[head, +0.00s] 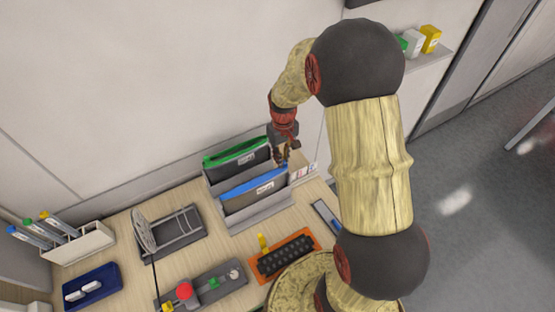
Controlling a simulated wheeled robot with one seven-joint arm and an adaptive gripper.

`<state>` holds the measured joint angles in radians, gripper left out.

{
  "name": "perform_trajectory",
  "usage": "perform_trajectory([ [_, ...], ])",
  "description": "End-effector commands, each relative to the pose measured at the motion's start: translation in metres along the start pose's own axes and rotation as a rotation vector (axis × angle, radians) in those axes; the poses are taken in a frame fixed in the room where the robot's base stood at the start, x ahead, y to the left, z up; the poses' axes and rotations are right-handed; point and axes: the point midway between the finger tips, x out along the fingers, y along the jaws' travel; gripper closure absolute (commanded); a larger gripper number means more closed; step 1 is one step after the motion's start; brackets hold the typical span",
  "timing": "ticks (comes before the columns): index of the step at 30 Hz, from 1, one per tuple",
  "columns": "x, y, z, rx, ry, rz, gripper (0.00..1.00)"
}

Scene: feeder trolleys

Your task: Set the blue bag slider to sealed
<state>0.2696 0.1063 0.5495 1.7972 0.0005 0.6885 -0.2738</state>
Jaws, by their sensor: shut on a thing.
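The blue bag (250,191) is a dark pouch with a blue top strip and a white label. It stands upright in the front slot of a grey rack (262,212). My gripper (283,164) points down at the right end of the blue strip. It is shut on the bag's slider, which is mostly hidden between the fingers. I cannot tell from this view how far the strip is closed.
A green-topped bag (237,156) stands in the slot behind. In front are an orange tray with a black block (285,257), a panel with a red button (184,291), and a blue tray (92,287). A marker holder (82,245) stands at the left. The wall is close behind.

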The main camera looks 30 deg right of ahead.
Motion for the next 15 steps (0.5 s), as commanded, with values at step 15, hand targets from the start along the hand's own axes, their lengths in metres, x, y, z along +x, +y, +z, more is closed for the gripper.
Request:
perform_trajectory([
  [15,-0.0002,0.0001,-0.0001,0.0,0.0,0.001,0.71],
])
